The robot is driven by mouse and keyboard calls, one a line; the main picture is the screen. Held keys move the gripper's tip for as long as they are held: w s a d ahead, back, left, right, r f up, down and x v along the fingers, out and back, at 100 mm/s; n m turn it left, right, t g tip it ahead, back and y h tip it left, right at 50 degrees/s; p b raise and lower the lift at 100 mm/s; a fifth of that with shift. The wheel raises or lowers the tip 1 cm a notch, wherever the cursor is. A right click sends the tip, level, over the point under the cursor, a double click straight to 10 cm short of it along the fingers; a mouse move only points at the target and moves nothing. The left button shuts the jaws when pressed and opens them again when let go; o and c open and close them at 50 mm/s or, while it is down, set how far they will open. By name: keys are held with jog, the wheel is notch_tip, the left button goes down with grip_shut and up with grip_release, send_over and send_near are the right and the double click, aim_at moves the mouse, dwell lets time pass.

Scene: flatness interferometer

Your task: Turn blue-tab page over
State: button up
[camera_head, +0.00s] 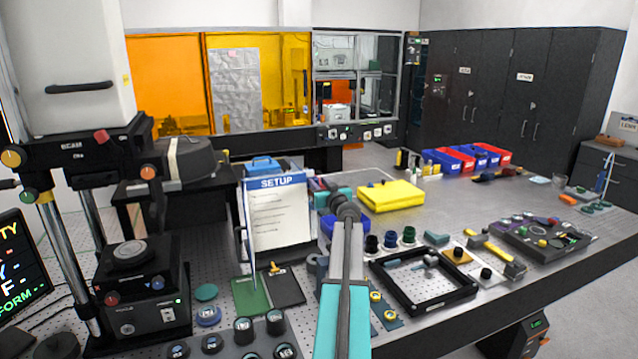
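A white page headed SETUP (279,218), with a blue band along its top, stands nearly upright on the bench left of centre. Its lines of text are too small to read. A blue piece (262,164) shows just above its top edge; I cannot tell whether it is the page's tab. My arm reaches up from the bottom centre, and its dark end, where my gripper (347,210) is, lies to the right of the page, apart from it in the picture. The fingers are too small and dark to tell whether they are open or shut.
A green board (251,295) and dark round parts (244,330) lie in front of the page. A tall instrument (130,250) stands left. Bare bench shows at the right centre.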

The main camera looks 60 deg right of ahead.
grip_shut()
jog(key=shift+s, duration=0.1)
dwell(0.3)
